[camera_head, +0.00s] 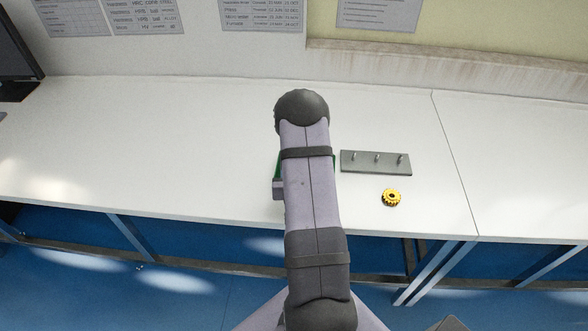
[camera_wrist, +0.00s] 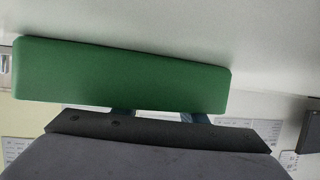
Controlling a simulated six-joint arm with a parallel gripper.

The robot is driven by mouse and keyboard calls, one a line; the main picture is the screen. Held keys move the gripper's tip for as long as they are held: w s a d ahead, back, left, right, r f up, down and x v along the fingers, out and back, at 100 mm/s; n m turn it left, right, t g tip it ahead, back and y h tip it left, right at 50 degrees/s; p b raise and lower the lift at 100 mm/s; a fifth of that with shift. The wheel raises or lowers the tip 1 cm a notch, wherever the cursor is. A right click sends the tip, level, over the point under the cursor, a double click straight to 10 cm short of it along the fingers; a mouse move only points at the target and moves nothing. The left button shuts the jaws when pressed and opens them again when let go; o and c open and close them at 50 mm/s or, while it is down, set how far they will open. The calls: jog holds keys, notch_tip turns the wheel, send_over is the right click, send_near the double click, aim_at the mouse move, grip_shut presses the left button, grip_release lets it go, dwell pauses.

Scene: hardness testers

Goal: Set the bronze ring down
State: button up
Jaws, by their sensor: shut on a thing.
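My gripper is hidden under my arm in the head view. In the wrist view its dark body (camera_wrist: 165,130) and two short bluish parts of it show, and the fingertips are hidden behind a green slab. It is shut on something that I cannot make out. The long green slab (camera_wrist: 120,75) has rounded corners; I cannot tell if it is held or fixed. A yellow toothed ring with a dark centre (camera_head: 391,197) lies on the white table, right of my arm.
A grey plate (camera_head: 350,168) with 3 upright pegs lies just behind the toothed ring. A dark monitor (camera_head: 15,55) stands at the far left.

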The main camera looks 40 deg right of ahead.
jog(key=shift+s+a+f, duration=0.2)
jog(key=shift+s+f, duration=0.15)
jog(key=shift+f, duration=0.35)
jog(key=o, duration=1.2)
jog(key=shift+f, duration=0.1)
jog(key=shift+a, duration=0.1)
jog(key=shift+y, duration=0.3)
jog(key=shift+w+r+p, duration=0.15)
jog(key=shift+r+p, duration=0.6)
jog(key=shift+p, duration=0.05)
jog(key=shift+v, duration=3.55)
jog(key=shift+r, duration=0.2)
